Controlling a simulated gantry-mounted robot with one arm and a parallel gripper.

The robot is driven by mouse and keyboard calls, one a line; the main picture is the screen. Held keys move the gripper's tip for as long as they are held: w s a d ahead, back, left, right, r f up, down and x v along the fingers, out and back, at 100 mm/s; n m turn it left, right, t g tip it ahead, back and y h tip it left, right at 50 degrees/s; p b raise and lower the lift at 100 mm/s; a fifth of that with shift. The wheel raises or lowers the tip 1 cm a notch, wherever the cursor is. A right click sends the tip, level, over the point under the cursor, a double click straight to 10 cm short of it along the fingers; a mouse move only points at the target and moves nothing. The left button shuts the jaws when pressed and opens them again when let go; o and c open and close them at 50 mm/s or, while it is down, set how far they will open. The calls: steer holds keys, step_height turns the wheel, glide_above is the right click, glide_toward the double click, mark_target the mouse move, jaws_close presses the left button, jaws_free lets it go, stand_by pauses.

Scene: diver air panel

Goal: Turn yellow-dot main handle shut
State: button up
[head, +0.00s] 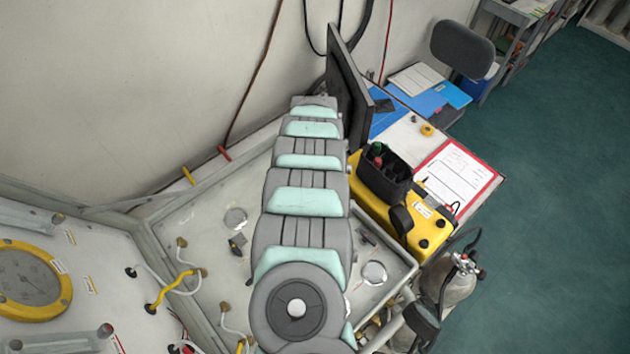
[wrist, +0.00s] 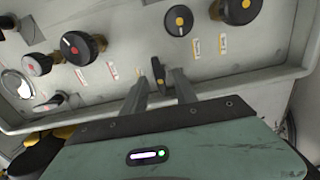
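In the wrist view, my gripper (wrist: 160,77) reaches toward the pale panel with its two fingers apart. A small black lever handle (wrist: 158,72) stands between the fingertips, with a gap visible on each side. Any dot on this lever is too small to tell. Two round black knobs with yellow dots, one at the top middle (wrist: 179,20) and one at the top right (wrist: 240,10), sit beyond the fingers. In the head view my arm hides the gripper and the lever.
A raised panel rim (wrist: 280,74) runs close by the fingers. A gauge (wrist: 17,85) is at the left. The head view shows a yellow-rimmed gauge (head: 66,290), a yellow hose (head: 172,290), a yellow case (head: 425,238) and a cylinder (head: 447,282) near my arm.

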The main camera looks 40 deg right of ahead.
steer(key=shift+r, duration=0.1)
step_height(320, 180, up, 11)
steer(key=b, duration=0.1)
steer(key=shift+f, duration=0.2)
stand_by(0.4)
